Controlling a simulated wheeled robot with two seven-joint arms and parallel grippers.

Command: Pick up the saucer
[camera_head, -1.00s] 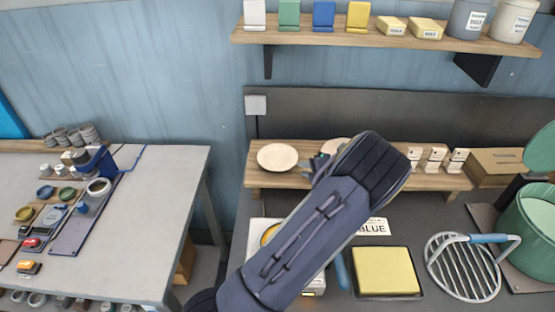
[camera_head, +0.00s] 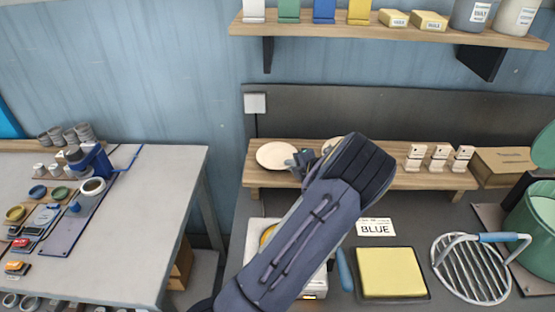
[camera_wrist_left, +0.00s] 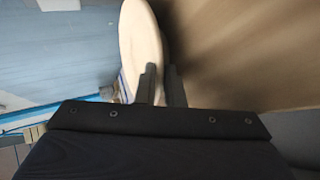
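A pale round saucer (camera_head: 277,155) lies at the left end of the low wooden shelf (camera_head: 400,180). My left gripper (camera_head: 301,160) is at the saucer's right edge, its arm reaching in from below. In the left wrist view the saucer (camera_wrist_left: 138,35) appears edge-on, with its rim near the gap between the two fingers (camera_wrist_left: 163,84). The fingers stand slightly apart; firm contact with the rim cannot be made out. A second pale round piece (camera_head: 332,144) is mostly hidden behind my left arm. My right gripper is out of view.
An upper shelf (camera_head: 390,32) hangs above.

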